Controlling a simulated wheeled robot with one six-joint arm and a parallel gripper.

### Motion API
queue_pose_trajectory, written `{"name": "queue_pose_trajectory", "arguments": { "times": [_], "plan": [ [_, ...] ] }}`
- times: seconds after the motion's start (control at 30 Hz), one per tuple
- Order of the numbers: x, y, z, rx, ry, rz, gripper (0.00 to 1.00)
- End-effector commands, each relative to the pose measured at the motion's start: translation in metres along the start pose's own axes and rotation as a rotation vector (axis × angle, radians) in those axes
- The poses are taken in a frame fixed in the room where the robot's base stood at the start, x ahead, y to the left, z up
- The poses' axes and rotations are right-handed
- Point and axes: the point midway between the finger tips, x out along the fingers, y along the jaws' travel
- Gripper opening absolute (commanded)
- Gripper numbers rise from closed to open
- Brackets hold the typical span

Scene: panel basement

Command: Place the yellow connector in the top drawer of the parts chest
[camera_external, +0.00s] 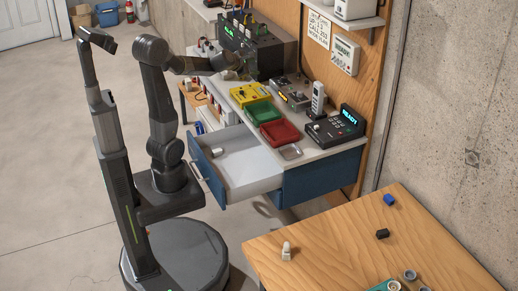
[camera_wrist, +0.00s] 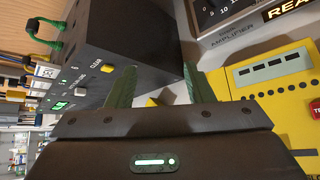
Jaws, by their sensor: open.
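My gripper (camera_wrist: 158,82) is open, its two green fingers spread apart in the wrist view. A small yellow piece (camera_wrist: 152,102), probably the yellow connector, shows low between the fingers, mostly hidden by my gripper body; I cannot tell whether anything touches it. In the external view my gripper (camera_external: 238,66) is over the back of the bench, by a black box, and no connector can be made out there. A drawer (camera_external: 238,181) with a blue front stands pulled out from the blue chest (camera_external: 322,178) under the bench top. A small white item (camera_external: 217,152) lies inside it.
The black box (camera_wrist: 110,45) with a yellow button stands close to my left finger. A yellow device (camera_wrist: 275,95) is at the right. A wooden table (camera_external: 345,240) stands in front.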

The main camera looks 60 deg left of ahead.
Motion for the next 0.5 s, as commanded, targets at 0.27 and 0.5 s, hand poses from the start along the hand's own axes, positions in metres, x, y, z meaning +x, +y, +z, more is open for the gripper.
{"name": "queue_pose_trajectory", "arguments": {
  "times": [0.27,0.5],
  "plan": [
    [0.004,0.016,0.020,0.764,-0.011,-0.231,0.47],
    [-0.003,0.042,0.001,1.388,-0.013,-0.477,0.47]
  ]
}}
